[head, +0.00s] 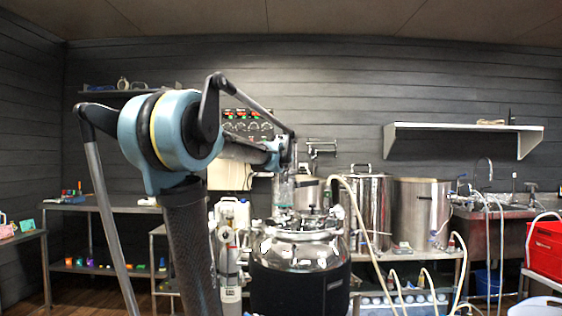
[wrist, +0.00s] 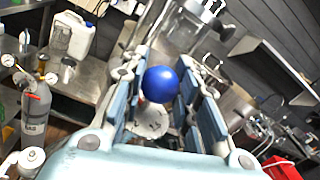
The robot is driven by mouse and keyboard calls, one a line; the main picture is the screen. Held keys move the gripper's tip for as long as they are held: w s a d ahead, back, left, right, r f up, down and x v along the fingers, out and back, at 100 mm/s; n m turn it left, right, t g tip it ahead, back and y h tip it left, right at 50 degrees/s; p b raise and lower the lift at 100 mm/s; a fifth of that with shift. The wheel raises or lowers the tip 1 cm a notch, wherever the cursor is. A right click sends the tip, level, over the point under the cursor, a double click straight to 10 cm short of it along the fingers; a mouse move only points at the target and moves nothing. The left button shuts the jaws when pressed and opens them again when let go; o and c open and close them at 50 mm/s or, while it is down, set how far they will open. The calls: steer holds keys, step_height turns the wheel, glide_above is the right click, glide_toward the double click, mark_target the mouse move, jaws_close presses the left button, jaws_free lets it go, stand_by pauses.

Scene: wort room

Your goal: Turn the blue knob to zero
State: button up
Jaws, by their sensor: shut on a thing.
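In the wrist view a round, glossy blue knob (wrist: 160,84) sits between the two fingers of my gripper (wrist: 161,95). The fingers have blue-grey pads and are closed on it from both sides. A pale round plate or dial (wrist: 150,121) with small dark marks shows below the knob; its marks are too small to read. In the head view my gripper (head: 284,190) points down above the shiny lidded vessel (head: 300,250) with a black jacket. I cannot make out the knob in the head view.
Steel pots (head: 368,208) stand on a bench behind and right of the vessel, with pale hoses (head: 352,205) nearby. A gas cylinder (wrist: 36,108) with gauges and a white jug (wrist: 71,35) stand to the left. A control panel (head: 248,125) hangs on the back wall.

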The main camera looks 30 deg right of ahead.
steer(key=shift+n+t+y, duration=0.7)
steer(key=shift+n+y, duration=0.3)
steer(key=shift+y, duration=0.4)
steer(key=shift+n+t+y, duration=0.7)
steer(key=shift+n+y, duration=0.3)
steer(key=shift+y, duration=0.4)
steer(key=shift+a+f+y, duration=0.1)
steer(key=shift+y, duration=0.2)
steer(key=o, duration=1.1)
steer(key=shift+w, duration=0.1)
steer(key=v, duration=1.1)
steer(key=shift+s+a, duration=0.15)
steer(key=shift+s, duration=0.2)
